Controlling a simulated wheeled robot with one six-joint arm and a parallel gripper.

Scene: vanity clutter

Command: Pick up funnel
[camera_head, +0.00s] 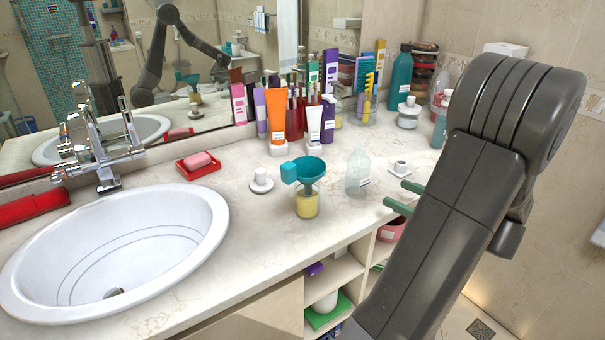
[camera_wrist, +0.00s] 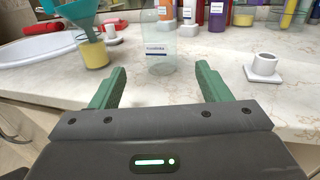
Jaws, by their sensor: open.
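The teal funnel (camera_head: 309,168) sits in the mouth of a clear jar with yellow contents (camera_head: 306,204) on the marble counter, near its front edge. A teal block-like part sticks out at the funnel's left. In the wrist view the funnel (camera_wrist: 78,12) is at the upper left, cut off by the top edge, above the yellow jar (camera_wrist: 95,54). My gripper (camera_head: 402,197) is at the counter's front edge, to the right of the funnel and apart from it. Its green fingers are spread and empty in the wrist view (camera_wrist: 160,80).
A clear labelled bottle (camera_head: 358,174) stands beyond the gap between my fingers. A white holder (camera_head: 400,167) is to its right and a small white piece (camera_head: 261,182) left of the funnel. Tubes and bottles crowd the mirror. A white sink (camera_head: 120,250) fills the left.

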